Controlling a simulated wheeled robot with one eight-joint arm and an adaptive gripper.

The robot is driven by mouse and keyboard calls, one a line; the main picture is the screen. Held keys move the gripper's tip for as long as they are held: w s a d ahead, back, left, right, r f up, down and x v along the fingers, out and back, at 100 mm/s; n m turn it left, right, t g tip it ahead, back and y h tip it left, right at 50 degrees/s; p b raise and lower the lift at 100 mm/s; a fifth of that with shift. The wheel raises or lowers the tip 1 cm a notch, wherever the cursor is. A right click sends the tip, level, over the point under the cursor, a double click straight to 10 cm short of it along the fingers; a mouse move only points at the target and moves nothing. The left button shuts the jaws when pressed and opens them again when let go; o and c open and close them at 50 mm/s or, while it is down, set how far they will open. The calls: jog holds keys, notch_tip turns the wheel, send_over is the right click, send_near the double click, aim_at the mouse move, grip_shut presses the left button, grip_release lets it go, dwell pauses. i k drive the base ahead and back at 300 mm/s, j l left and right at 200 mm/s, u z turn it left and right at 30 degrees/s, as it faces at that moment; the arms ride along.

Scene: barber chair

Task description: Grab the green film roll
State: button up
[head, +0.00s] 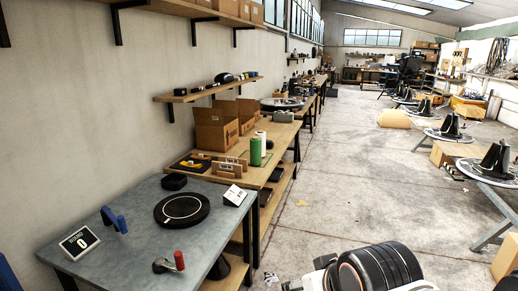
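The green film roll (255,154) stands upright on the wooden workbench (268,172), beyond the near grey-topped table. A white roll (262,137) stands close behind it, partly hidden by it. I cannot tell whether the two rolls touch. A black and white part of my own arm shows at the bottom right, well apart from the roll. My gripper is not in view.
The grey-topped table (135,213) carries a black round plate (182,209), a blue-handled tool (115,219) and a red-handled item (179,261). Cardboard boxes (210,130) stand behind the green roll. The concrete floor (335,190) right of the benches is mostly clear.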

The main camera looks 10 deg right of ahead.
aim_at(255, 142)
jog(key=i+l+u, duration=0.1)
jog(key=i+l, duration=1.15)
jog(key=i+l+u, duration=0.1)
jog(key=i+l, duration=1.15)
jog(key=l, duration=0.15)
